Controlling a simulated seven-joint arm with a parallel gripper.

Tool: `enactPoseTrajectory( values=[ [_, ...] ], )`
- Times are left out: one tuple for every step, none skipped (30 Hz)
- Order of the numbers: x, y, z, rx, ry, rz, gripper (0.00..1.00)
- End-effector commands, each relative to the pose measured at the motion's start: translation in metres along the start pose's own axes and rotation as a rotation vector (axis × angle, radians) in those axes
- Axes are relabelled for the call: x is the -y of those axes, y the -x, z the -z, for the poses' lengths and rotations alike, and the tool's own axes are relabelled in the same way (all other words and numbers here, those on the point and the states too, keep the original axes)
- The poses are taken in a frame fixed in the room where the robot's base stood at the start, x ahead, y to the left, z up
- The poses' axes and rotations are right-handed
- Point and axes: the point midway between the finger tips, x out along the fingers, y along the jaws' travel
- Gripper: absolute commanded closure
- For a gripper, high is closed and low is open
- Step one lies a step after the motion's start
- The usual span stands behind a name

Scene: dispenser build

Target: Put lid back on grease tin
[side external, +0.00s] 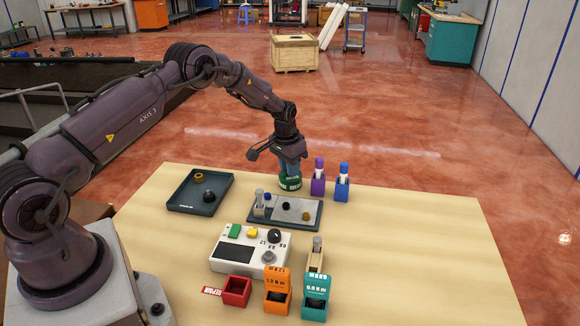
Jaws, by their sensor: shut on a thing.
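The grease tin (289,184), green with pale marks on its side, stands upright at the far edge of the table. My gripper (290,172) points down directly over the tin, its fingertips at the tin's top. It is shut on what appears to be the lid, which the fingers mostly hide at this size. I cannot tell whether the lid is seated on the rim or held just above it.
Purple (318,184) and blue (342,187) holders stand close right of the tin. A grey tray (313,213) with small parts lies in front, a dark tray (181,196) left. A white control box (225,262) and several small bins sit nearer. The table's right side (430,250) is clear.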

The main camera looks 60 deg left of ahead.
Motion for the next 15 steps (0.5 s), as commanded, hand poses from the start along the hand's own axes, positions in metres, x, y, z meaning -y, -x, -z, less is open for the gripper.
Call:
enactPoseTrajectory(
  values=[
    [0.0000,0.0000,0.0001,0.000,0.000,0.000,1.00],
    [0.0000,0.0001,0.0001,0.000,0.000,0.000,1.00],
    [0.0000,0.0001,0.0001,0.000,0.000,0.000,1.00],
    [0.0000,0.0001,0.0001,0.000,0.000,0.000,1.00],
    [0.0001,0.0001,0.0001,0.000,0.000,0.000,1.00],
    [0.0001,0.0001,0.0001,0.000,0.000,0.000,0.76],
    [0.0001,0.0001,0.0001,0.000,0.000,0.000,0.69],
    [0.0000,0.0001,0.0001,0.000,0.000,0.000,0.62],
    [0.0000,0.0001,0.0001,0.000,0.000,0.000,0.53],
    [0.0000,0.0001,0.0001,0.000,0.000,0.000,0.53],
    [0.0000,0.0001,0.0001,0.000,0.000,0.000,0.53],
    [0.0000,0.0001,0.0001,0.000,0.000,0.000,0.53],
    [0.0000,0.0001,0.0001,0.000,0.000,0.000,0.53],
    [0.0000,0.0001,0.0001,0.000,0.000,0.000,0.53],
    [0.0000,0.0001,0.0000,0.000,0.000,0.000,0.53]
  ],
)
